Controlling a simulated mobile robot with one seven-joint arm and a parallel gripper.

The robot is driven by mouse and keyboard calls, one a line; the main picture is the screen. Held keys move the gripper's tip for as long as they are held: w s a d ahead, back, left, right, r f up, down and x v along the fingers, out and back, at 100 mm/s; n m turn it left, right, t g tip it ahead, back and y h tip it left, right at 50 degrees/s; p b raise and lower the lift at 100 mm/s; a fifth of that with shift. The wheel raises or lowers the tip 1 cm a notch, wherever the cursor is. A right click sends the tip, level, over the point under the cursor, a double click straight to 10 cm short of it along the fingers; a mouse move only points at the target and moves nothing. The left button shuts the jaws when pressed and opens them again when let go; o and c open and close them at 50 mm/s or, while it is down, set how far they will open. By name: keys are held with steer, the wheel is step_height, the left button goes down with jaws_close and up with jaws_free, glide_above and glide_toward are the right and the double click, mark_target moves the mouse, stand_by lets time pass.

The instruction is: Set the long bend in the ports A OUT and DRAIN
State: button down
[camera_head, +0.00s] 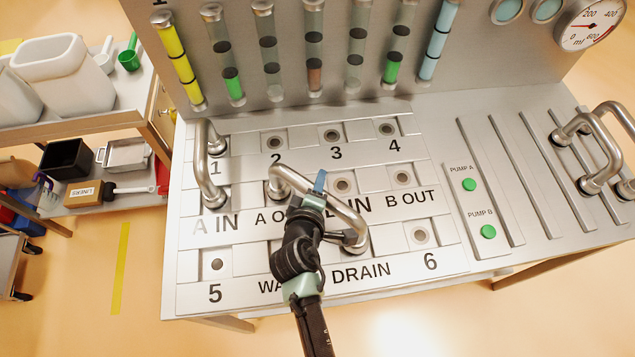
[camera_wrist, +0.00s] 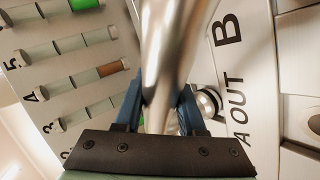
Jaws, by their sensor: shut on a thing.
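My gripper (camera_head: 314,196) is shut on the long bend (camera_head: 345,215), a shiny bent steel tube, gripping it along its upper span. In the wrist view the tube (camera_wrist: 172,45) runs between the blue fingers (camera_wrist: 158,112). In the head view the bend's left end is at the A OUT port, above the partly hidden label (camera_head: 268,217). Its right end comes down at the port above the DRAIN label (camera_head: 362,272). My gripper and the tube hide both ports, so I cannot tell whether the ends are seated.
Another bend (camera_head: 203,165) joins port 1 and A IN. Ports 2 (camera_head: 274,142), 3 (camera_head: 331,135), 4 (camera_head: 387,130), B OUT (camera_head: 402,178), 5 (camera_head: 217,265) and 6 (camera_head: 420,236) are bare. More bends (camera_head: 595,150) stand at the right. Sight tubes (camera_head: 313,45) line the back panel.

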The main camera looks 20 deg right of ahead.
steer(key=shift+w+r, duration=0.1)
steer(key=shift+r, duration=0.05)
steer(key=c, duration=0.5)
jaws_free()
steer(key=shift+c, duration=0.2)
steer(key=shift+o, duration=0.6)
steer(key=b+v, duration=0.2)
steer(key=v, duration=1.1)
